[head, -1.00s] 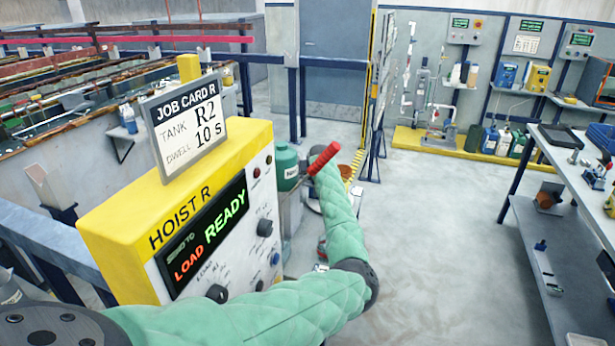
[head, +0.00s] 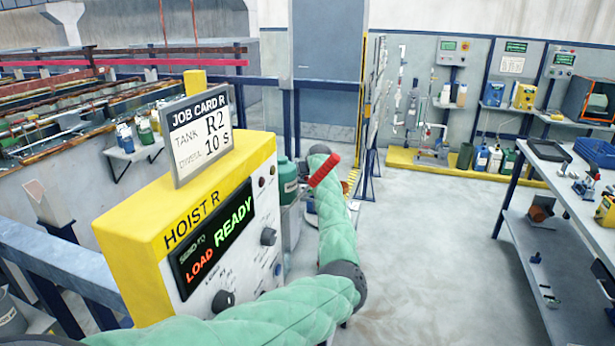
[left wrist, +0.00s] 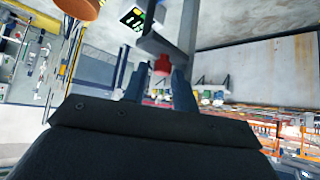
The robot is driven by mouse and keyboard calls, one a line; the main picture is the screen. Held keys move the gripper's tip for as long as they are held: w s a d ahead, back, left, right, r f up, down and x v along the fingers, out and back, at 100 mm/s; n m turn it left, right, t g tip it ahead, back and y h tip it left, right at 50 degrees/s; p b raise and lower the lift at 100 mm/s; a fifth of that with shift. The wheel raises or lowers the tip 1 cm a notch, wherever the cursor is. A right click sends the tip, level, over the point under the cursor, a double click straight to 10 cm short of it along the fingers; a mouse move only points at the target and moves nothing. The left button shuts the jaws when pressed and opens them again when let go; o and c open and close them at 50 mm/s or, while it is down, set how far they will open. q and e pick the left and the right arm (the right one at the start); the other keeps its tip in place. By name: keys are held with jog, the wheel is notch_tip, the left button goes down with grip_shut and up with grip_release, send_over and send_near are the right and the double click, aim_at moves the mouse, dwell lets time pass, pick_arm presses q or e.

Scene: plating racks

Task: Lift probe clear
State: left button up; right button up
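A short red cylinder (head: 325,170) shows at the far end of my green-sleeved left arm in the head view. Whether it is the probe's handle I cannot tell. My left gripper is hidden there. In the left wrist view the two dark fingers of my left gripper (left wrist: 161,82) stand apart, with a small red piece (left wrist: 162,65) between their tips and grey bars beyond. I cannot tell whether the fingers touch it. No probe shows clearly. My right gripper is in neither current view.
The yellow hoist R console (head: 200,210) reads LOAD READY; its job card (head: 199,133) says tank R2, 10 s. A green container (head: 287,180) stands behind it. Tanks (head: 100,110) lie left, a workbench (head: 570,190) right. The floor between is clear.

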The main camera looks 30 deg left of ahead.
pick_arm(q)
jog(key=shift+f, duration=0.1)
pick_arm(e)
jog(key=shift+d+f, duration=0.1)
jog(key=shift+d, duration=0.05)
